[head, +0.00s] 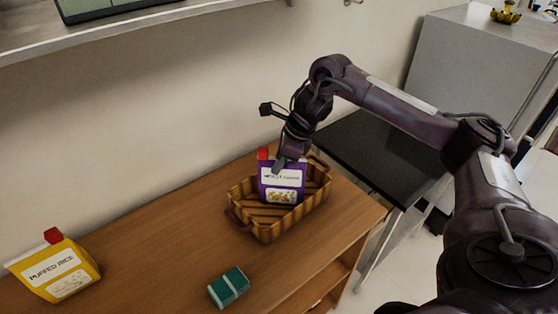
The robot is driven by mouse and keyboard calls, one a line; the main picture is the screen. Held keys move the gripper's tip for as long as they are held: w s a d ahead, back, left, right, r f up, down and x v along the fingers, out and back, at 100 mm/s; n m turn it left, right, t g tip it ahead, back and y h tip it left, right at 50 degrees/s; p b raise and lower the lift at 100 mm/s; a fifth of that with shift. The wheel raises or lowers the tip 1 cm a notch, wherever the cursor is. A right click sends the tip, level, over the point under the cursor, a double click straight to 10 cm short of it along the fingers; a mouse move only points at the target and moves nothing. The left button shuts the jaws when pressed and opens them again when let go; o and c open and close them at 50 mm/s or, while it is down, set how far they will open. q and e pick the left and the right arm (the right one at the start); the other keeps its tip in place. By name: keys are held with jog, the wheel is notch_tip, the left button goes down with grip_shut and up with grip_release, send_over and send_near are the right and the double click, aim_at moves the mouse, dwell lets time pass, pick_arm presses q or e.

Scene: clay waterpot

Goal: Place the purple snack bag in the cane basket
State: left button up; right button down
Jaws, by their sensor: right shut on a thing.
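The purple snack bag (267,187) has a red top corner and white labels. It is upright, with its lower part inside the outline of the cane basket (268,233). Whether it touches the basket floor I cannot tell. The brown woven basket stands near the right end of the wooden table. My right gripper (281,163) comes down from above and is shut on the top of the purple bag. The fingertips are partly hidden against the bag. My left gripper is not in view.
A yellow puffed rice bag (55,270) stands at the table's left. A small teal box (229,287) lies in front of the basket. The wooden table (165,255) is clear between them. A dark-topped table (385,155) stands behind right, and a shelf runs along the wall above.

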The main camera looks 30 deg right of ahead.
jog(key=c, duration=1.7)
grip_release()
jog(key=shift+c, duration=0.2)
jog(key=o, duration=0.5)
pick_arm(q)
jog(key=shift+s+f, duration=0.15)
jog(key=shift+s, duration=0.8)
pick_arm(e)
jog(key=v, duration=0.2)
jog(key=shift+r+b, duration=0.25)
jog(key=shift+b, duration=0.15)
pick_arm(q)
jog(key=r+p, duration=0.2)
jog(key=p, duration=0.1)
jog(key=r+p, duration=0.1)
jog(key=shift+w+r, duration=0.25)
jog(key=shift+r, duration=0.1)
pick_arm(e)
jog(key=v, duration=0.9)
jog(key=shift+s+d+r, duration=0.1)
jog(key=shift+s+r, duration=0.1)
jog(key=shift+r, duration=0.05)
jog(key=shift+f, duration=0.1)
